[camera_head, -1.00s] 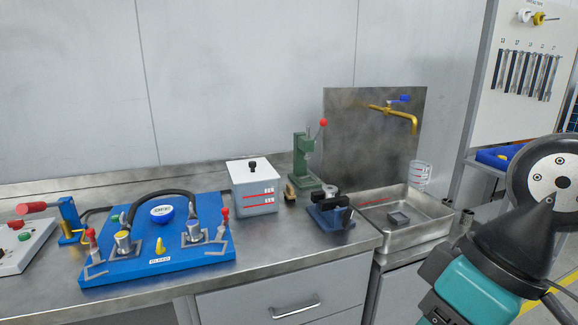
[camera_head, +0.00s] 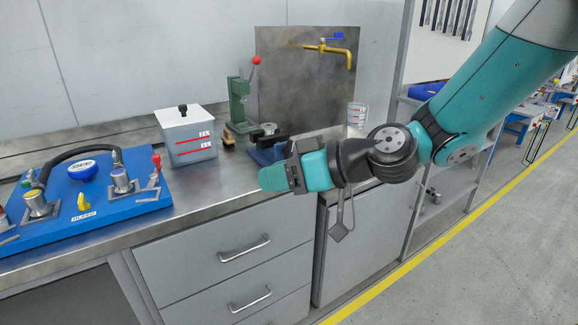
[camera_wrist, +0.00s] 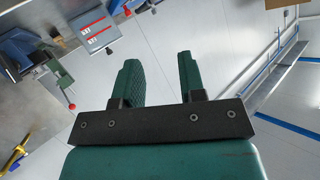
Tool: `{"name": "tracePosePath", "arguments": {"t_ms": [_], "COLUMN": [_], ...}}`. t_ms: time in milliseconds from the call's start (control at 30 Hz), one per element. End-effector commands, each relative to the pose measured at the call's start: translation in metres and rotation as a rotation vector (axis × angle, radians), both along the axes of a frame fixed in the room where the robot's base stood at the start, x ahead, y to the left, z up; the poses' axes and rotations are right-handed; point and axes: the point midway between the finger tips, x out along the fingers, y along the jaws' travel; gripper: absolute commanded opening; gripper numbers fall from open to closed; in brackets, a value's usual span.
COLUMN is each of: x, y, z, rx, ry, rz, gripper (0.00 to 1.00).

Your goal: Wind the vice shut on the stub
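The small blue vice (camera_head: 264,155) with black jaws stands near the bench's front right edge, partly hidden behind my gripper (camera_head: 270,178). A grey round-ended piece (camera_head: 268,129) shows at its top; I cannot tell whether this is the stub. The vice's winding handle cannot be made out. In the wrist view, a blue part that looks like the vice (camera_wrist: 22,46) is at the upper left, off to the side of my gripper (camera_wrist: 158,68). The two green fingers are apart with nothing between them.
A white lidded box (camera_head: 188,138) and a green press (camera_head: 240,105) with a red knob stand behind and left of the vice. The blue pump board (camera_head: 110,212) is at left. A brass tap (camera_head: 335,50) is at the back right.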

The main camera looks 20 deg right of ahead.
Motion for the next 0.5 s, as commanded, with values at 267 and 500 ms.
{"name": "tracePosePath", "arguments": {"t_ms": [267,500], "x": [0.113,0.131], "y": [-0.115,-0.154], "z": [-0.082,-0.097], "rx": [0.174,0.165], "ry": [-0.285,-0.327], "rz": [-0.546,-0.712], "gripper": [0.37,0.37]}}
